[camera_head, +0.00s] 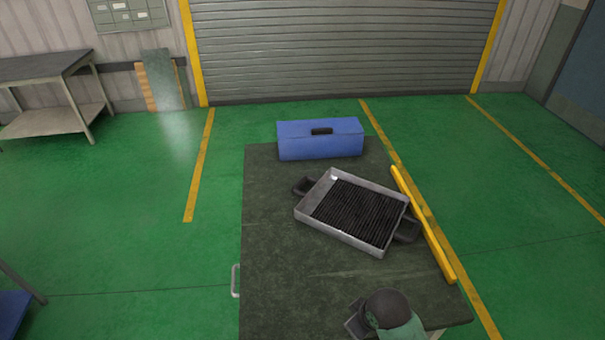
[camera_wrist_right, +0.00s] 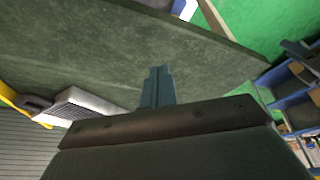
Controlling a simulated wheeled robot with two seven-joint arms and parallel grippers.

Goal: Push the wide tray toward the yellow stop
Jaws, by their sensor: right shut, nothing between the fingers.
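The wide tray (camera_head: 352,211) is a shallow grey metal pan with a black ribbed inside and a dark handle at each end. It lies turned at an angle on the dark table. The yellow stop (camera_head: 424,224) is a long bar along the table's right edge; the tray's right handle is close to it. My right gripper (camera_wrist_right: 158,85) is shut and empty in the right wrist view. In the head view my right arm shows at the table's near right, apart from the tray. The tray also shows at the left of the right wrist view (camera_wrist_right: 95,105). My left gripper is not in view.
A blue box (camera_head: 320,140) with a black handle stands at the table's far edge, behind the tray. The table top (camera_head: 290,280) is bare in front and to the left of the tray. A workbench (camera_head: 50,70) stands far left on the green floor.

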